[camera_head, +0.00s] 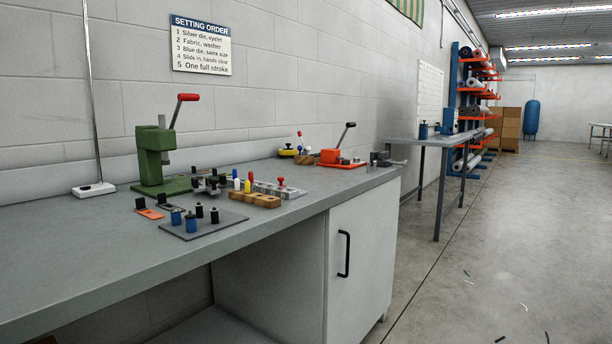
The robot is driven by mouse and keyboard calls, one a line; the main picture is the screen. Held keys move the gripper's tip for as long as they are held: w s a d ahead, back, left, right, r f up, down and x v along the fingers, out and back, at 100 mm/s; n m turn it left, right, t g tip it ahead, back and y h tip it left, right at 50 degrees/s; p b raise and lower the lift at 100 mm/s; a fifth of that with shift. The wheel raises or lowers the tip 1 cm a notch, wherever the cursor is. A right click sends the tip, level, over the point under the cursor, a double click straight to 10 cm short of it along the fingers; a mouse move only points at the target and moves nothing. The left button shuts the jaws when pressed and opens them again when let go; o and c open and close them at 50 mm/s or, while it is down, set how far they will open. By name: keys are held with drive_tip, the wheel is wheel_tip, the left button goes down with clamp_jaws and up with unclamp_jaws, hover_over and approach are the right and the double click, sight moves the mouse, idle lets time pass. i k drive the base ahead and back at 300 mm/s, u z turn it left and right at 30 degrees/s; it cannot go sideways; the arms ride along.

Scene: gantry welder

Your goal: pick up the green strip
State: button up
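A small green strip (466,273) lies flat on the concrete floor, right of the bench cabinet. Another small dark green strip (499,339) lies lower in the picture, near the bottom edge. They are tiny in this view, so I cannot tell which one the task means. My gripper is not in view.
Other scraps, one white (525,308) and one dark (547,338), lie nearby on open floor. A grey workbench (80,262) with a green press (155,160) and small tools fills the left. A side table (441,140) and roll rack (470,100) stand behind.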

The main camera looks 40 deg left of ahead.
sight(213, 170)
drive_tip(key=z, duration=0.6)
drive_tip(key=i, duration=2.35)
drive_tip(key=u, duration=4)
